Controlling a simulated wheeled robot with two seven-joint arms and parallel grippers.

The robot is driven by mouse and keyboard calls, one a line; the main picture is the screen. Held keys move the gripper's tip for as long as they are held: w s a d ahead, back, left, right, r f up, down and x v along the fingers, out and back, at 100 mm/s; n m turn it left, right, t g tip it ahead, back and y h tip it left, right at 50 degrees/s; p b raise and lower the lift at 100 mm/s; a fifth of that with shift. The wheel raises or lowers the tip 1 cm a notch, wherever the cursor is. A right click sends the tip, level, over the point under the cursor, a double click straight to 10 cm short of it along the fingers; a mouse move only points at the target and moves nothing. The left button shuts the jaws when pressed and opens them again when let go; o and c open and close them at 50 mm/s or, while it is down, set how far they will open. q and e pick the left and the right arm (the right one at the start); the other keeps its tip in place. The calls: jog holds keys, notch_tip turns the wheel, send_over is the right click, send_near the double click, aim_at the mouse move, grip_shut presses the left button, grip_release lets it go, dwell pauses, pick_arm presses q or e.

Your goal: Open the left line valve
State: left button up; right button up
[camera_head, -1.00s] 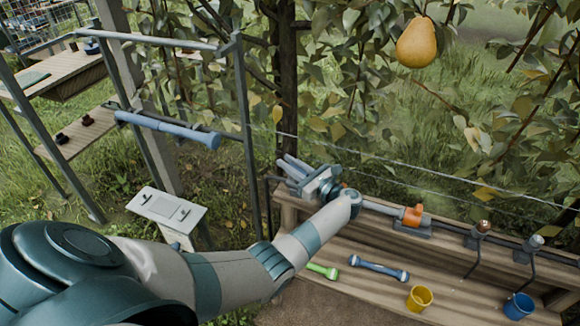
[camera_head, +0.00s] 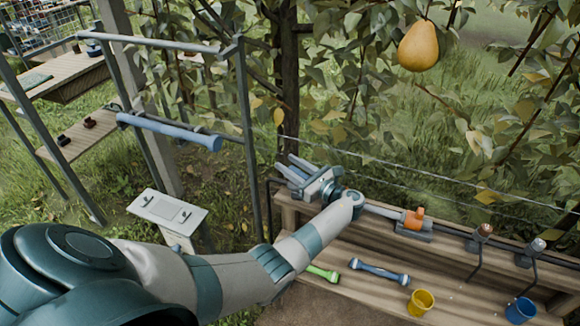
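A grey pipe runs along the top of the wooden bench, with an orange valve (camera_head: 413,220) on a grey mount at its middle. Two taps, one with a brown top (camera_head: 482,232) and one with a grey top (camera_head: 537,245), stand further right. My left gripper (camera_head: 287,163) is over the bench's left end, left of the orange valve and apart from it. Its two fingers point up-left with a gap between them, and I see nothing held. The gripper and wrist hide the pipe's left part, so I cannot tell whether another valve is there. My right gripper is out of view.
On the bench's lower board (camera_head: 365,292) lie a green-ended tool (camera_head: 322,273) and a blue tool (camera_head: 379,271), with a yellow cup (camera_head: 421,302) and a blue cup (camera_head: 520,310). Wires and branches with a pear (camera_head: 418,46) are behind. A metal frame (camera_head: 247,140) stands left.

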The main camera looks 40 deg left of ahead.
aim_at(291, 167)
pick_arm(q)
jog(key=r, duration=0.3)
jog(key=shift+d+r, duration=0.2)
jog(key=shift+r, duration=0.2)
jog(key=d+r+b, duration=0.1)
jog(key=d+r, duration=0.5)
jog(key=d, duration=0.5)
jog(key=shift+w+r, duration=0.3)
jog(key=shift+r, duration=0.05)
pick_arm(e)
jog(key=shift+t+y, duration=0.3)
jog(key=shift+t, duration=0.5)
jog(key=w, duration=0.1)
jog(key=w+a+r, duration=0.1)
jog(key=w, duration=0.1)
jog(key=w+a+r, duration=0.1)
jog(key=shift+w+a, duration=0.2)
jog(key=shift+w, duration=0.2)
pick_arm(q)
jog(key=shift+d, duration=0.1)
